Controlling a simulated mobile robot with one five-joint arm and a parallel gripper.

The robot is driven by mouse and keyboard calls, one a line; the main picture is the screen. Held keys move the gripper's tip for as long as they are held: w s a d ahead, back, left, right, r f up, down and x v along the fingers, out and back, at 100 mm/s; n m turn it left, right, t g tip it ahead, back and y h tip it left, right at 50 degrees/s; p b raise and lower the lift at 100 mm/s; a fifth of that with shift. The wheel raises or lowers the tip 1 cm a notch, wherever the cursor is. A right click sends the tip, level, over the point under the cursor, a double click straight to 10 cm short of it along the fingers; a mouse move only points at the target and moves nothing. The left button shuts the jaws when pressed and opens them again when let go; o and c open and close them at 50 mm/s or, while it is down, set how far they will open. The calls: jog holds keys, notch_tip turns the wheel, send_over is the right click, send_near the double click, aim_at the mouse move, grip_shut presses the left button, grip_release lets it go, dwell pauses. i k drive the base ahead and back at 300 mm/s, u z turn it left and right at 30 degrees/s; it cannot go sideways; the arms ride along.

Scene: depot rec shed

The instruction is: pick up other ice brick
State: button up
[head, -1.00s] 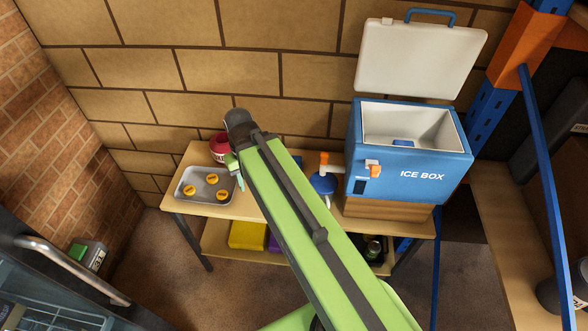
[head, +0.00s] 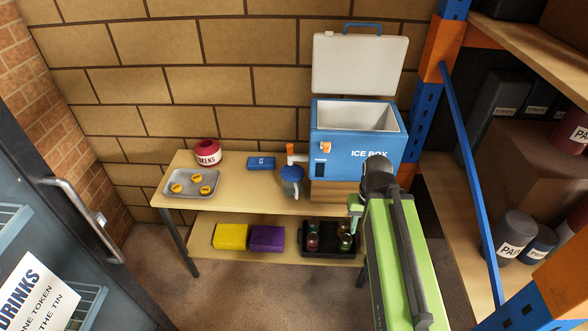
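A blue ice brick (head: 261,163) lies flat on the wooden table, between the red tin and the blue-lidded jug. The blue ice box (head: 338,168) stands to its right on a wooden block, with its white lid raised. The box's floor is hidden from this angle. My green arm reaches up at the right, with its wrist in front of the ice box's lower right corner. My gripper (head: 355,208) points down near the table's right end, away from the brick. Its fingers are small and partly hidden, so their opening is unclear.
A metal tray (head: 180,189) with yellow tokens and a red tin (head: 207,153) are left of the brick. The jug (head: 292,178) stands close on its right. The lower shelf holds yellow and purple blocks and a bottle crate (head: 307,252). A blue rack post (head: 422,118) stands right.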

aim_at(254, 163)
jog(key=u, duration=0.65)
jog(key=i, duration=1.15)
jog(key=u, duration=1.3)
jog(key=i, duration=1.1)
jog(key=u, duration=0.85)
